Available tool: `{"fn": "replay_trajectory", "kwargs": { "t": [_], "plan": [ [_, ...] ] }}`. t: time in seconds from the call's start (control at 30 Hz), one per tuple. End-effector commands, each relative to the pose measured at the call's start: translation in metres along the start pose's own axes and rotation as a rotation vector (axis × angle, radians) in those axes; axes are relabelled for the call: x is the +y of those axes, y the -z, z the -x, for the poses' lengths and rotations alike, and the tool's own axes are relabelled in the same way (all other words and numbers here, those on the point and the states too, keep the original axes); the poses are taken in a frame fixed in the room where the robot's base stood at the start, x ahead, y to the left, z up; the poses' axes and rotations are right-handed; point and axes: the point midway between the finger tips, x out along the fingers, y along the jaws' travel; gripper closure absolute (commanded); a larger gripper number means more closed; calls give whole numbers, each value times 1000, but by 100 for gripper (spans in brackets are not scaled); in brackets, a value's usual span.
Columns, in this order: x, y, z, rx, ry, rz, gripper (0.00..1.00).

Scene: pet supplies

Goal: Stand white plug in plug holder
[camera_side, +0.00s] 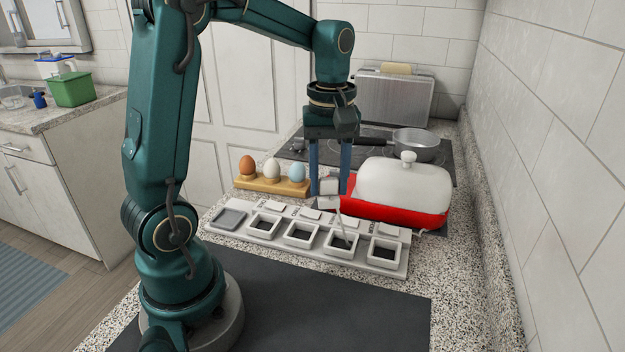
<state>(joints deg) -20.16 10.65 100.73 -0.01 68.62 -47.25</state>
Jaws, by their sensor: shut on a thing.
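My gripper (329,191) points down over the counter, behind the right half of the plug holder. Its two blue fingers are shut on a small white block, which looks like the white plug (329,186). A thin pale cord or stem seems to run down from the plug toward the holder; where it ends is hard to tell. The plug holder (290,252) looks to be the long white strip with several square, dark-centred cups in a row and small labelled plates behind them. The leftmost cup has a grey top. The plug is above the holder's back edge; the exact gap is unclear.
A red dish with a white lid (403,186) stands close right of my gripper. A wooden egg rack (270,185) with three eggs is on the left. Behind are a saucepan (415,143) on the hob and a toaster (393,98). A dark mat (320,310) in front is clear.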

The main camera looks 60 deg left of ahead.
Motion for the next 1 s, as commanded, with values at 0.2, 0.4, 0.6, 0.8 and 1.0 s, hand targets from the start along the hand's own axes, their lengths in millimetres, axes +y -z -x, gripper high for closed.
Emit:
{"fn": "replay_trajectory", "kwargs": {
  "t": [0.2,0.4,0.6,0.8,1.0],
  "plan": [
    [23,-33,26,4,-3,-605,100],
    [22,-44,40,1,0,-975,100],
    [17,-47,42,0,0,-1146,100],
    [24,-42,44,0,0,-1157,100],
    [31,9,32,-5,3,-971,100]
  ]
}}
